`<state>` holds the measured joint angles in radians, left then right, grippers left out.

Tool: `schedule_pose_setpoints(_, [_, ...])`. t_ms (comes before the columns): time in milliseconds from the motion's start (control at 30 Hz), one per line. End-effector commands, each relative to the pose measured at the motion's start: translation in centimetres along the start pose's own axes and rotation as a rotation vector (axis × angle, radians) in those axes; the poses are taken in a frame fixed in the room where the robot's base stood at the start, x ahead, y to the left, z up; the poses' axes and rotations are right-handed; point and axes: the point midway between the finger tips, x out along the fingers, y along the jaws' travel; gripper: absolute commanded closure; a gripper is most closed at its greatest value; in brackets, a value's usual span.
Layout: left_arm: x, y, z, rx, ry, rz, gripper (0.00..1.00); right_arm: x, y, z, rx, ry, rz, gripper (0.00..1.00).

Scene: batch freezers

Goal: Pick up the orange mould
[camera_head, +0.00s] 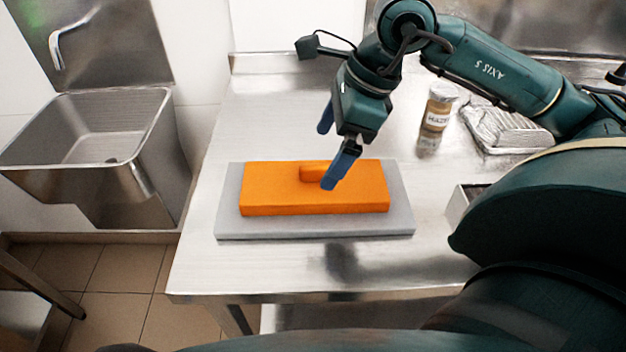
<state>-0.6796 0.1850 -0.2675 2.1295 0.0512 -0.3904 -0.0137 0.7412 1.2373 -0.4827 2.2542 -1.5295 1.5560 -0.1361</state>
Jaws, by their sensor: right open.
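The orange mould (275,195) is a flat rectangular block with a small raised grip (312,172) on its top. It lies on a grey slab (228,215) on the steel table. My right gripper (329,150) is open, with blue fingers pointing down and to the left. Its nearer finger appears in front of the right end of the raised grip; its farther finger is up behind the mould. I cannot tell whether the nearer finger touches the mould. Nothing is between the fingers. My left gripper is not in view.
A labelled jar (437,108) stands on the table (260,115) to the right of my gripper. A foil-like wrapped pack (505,127) lies right of it. A small metal container (456,205) sits at the right. A steel sink (95,140) is at the left. The table's back left is clear.

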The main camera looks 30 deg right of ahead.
Motion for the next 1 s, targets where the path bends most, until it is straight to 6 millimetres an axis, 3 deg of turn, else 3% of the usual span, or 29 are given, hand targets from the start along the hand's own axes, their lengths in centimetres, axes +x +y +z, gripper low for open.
schedule_pose_setpoints(267, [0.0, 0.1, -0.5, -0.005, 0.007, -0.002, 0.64, 2.3, 0.0, -0.3, 0.002, 0.002, 0.003, 0.00])
schedule_pose_setpoints(567, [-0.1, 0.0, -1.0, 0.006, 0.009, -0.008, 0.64, 6.2, -0.1, -0.9, 0.001, -0.001, 0.003, 0.00])
schedule_pose_setpoints(833, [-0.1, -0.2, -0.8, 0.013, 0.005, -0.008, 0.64, 6.6, -0.1, -0.9, 0.000, -0.001, -0.001, 0.00])
schedule_pose_setpoints(1000, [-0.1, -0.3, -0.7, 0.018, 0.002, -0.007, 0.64, 6.6, -0.1, -0.9, 0.000, -0.001, -0.001, 0.13])
